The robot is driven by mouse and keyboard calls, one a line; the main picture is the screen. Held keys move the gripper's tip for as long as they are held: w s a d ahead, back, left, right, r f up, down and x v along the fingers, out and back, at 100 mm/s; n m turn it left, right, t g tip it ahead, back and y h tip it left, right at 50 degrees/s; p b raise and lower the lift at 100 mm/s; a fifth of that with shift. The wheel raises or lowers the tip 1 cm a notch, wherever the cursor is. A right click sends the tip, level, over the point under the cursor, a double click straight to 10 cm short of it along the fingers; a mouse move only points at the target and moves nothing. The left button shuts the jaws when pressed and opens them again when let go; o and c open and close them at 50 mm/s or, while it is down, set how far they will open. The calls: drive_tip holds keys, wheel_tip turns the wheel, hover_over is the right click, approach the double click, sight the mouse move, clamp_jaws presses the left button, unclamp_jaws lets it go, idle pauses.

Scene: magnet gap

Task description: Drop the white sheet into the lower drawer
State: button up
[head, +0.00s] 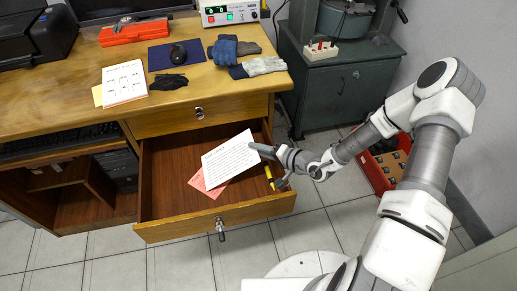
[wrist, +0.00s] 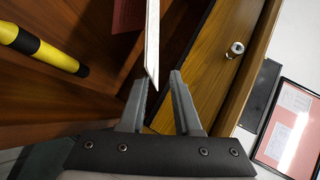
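The white sheet (head: 230,158), covered in lines of writing, is tilted at the open lower drawer (head: 165,228), over a pink sheet (head: 208,184). My gripper (head: 256,147) is at the sheet's right edge, above the drawer's right part. In the wrist view the sheet (wrist: 152,45) shows nearly edge-on. Its near end lies between the fingertips of my gripper (wrist: 162,82), close to the left finger. A gap shows between the fingers, so they are not closed on it. I cannot tell whether the sheet touches the drawer bottom.
A yellow and black rod-like object (wrist: 40,48) lies in the drawer, at its right side in the head view (head: 269,178). The upper drawer (head: 170,121) is shut above. A red crate (head: 366,163) stands right.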

drive_tip(key=shift+r, duration=0.15)
drive_tip(key=p+v, duration=0.3)
drive_tip(key=v, duration=0.9)
drive_tip(key=shift+r+p, duration=0.35)
drive_tip(key=shift+r, duration=0.15)
